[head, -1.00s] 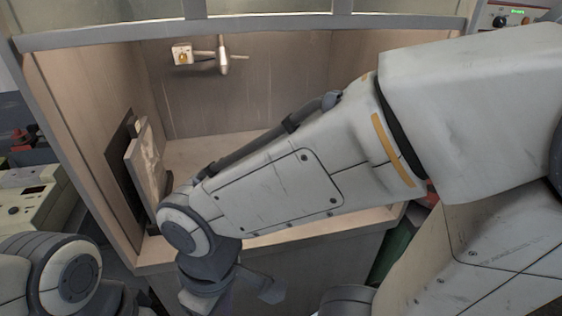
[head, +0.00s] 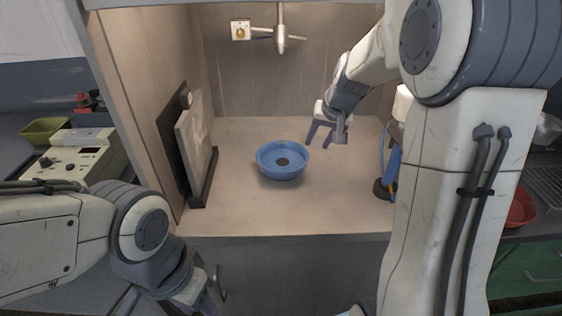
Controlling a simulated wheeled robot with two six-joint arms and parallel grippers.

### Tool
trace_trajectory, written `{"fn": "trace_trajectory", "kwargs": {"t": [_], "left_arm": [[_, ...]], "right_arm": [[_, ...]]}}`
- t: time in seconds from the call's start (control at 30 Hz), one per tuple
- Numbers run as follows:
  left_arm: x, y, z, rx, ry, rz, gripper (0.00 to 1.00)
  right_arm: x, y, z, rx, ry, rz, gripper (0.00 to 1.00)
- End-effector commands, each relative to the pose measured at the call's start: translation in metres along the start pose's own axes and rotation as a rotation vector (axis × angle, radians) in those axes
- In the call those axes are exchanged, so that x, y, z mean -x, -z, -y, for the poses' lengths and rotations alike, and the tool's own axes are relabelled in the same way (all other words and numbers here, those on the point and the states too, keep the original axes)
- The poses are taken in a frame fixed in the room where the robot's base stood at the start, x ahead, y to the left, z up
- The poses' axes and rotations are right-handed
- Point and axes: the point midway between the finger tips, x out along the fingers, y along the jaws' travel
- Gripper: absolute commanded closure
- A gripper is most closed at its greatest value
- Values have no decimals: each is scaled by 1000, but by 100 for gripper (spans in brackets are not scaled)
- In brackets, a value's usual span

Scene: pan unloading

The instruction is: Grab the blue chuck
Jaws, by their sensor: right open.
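The blue chuck (head: 271,170), a round blue ring-like bowl shape with a dark centre, sits on the floor of the lit cabinet. My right gripper (head: 321,139) reaches into the cabinet and hangs just right of the chuck, fingers pointing down and apart. It is open and empty and does not appear to touch the chuck. My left gripper (head: 212,297) is low at the bottom edge, outside the cabinet front and partly cut off. Its fingers do not show clearly.
A pale panel on a dark stand (head: 196,150) leans by the cabinet's left wall. A metal fixture (head: 281,40) sticks out from the back wall. A blue and white object (head: 393,160) stands at right, partly behind my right arm. The floor around the chuck is clear.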

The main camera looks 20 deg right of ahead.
Motion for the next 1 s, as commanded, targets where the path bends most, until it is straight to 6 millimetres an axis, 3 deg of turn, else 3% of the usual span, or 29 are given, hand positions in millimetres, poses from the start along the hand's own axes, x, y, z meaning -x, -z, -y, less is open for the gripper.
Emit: {"fn": "trace_trajectory", "kwargs": {"t": [0.1, 0.37, 0.6, 0.93, 1.0], "left_arm": [[0, 0, 0, 0, 0, 0, 50], [2, 0, 0, 0, 0, 0, 50], [6, 0, 0, 0, 0, 0, 50], [6, 0, 0, 0, 0, 0, 50], [6, 0, 0, 0, 0, 0, 50]], "right_arm": [[-20, -2, 2, 2, 1, 6, 57], [-41, -2, 3, 5, 1, 6, 57], [-77, -3, 5, 4, 1, 6, 57], [-84, -2, 4, 4, 1, 2, 57], [-84, -2, 4, 4, 1, 2, 84]]}}
